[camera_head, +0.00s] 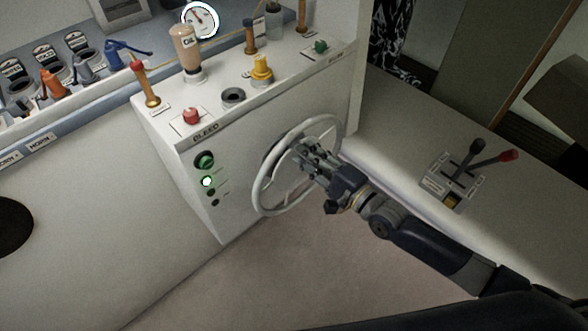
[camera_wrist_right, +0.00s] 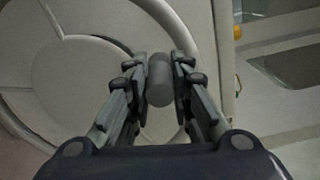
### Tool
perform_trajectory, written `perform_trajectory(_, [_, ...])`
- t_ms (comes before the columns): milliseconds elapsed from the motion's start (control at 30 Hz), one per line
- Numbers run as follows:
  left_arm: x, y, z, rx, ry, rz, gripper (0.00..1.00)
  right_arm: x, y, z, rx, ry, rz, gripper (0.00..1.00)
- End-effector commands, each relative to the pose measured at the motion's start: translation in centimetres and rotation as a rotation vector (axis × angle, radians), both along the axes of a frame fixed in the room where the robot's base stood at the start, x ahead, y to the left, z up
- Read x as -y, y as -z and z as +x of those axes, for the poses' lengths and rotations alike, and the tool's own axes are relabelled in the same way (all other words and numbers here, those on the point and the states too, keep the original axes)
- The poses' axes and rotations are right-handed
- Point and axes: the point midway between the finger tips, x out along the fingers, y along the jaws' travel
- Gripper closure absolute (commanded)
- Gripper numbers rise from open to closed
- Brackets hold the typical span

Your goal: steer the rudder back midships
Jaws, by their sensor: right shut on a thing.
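A pale grey steering wheel (camera_head: 258,181) is mounted on the front face of the white console, and its rim also shows in the wrist view (camera_wrist_right: 172,22). My right gripper (camera_head: 309,148) is at the right side of the wheel. In the wrist view its two fingers are closed on a grey cylindrical knob (camera_wrist_right: 160,80) at the wheel. The gripper hides part of the wheel in the head view. A round white gauge (camera_head: 201,20) with a needle stands behind the console; its marks are too small to read. My left gripper is not in view.
The console top holds a bottle (camera_head: 185,48), a red button (camera_head: 191,116), a yellow knob (camera_head: 262,68) and upright levers. A green button (camera_head: 204,160) is left of the wheel. Throttle levers (camera_head: 470,160) stand on the right bench. The floor below is clear.

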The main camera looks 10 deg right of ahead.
Motion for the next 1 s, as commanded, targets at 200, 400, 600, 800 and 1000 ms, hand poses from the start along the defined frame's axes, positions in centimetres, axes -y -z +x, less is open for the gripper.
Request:
perform_trajectory(200, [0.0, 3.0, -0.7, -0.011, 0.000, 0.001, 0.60, 2.0, -0.3, 1.5, -0.090, 0.002, 0.144, 1.00])
perform_trajectory(400, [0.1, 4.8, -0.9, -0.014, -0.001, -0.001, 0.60, 3.2, -0.3, 2.4, -0.143, 0.002, 0.217, 1.00])
perform_trajectory(600, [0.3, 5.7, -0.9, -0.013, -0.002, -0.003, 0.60, 4.0, -0.4, 3.0, -0.141, 0.004, 0.214, 1.00])
perform_trajectory(800, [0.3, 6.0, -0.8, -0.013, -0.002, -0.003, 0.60, 4.4, -0.5, 3.2, -0.140, 0.005, 0.212, 1.00])
perform_trajectory(1000, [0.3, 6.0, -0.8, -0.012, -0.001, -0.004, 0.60, 4.4, -0.6, 3.3, -0.139, 0.006, 0.212, 1.00])
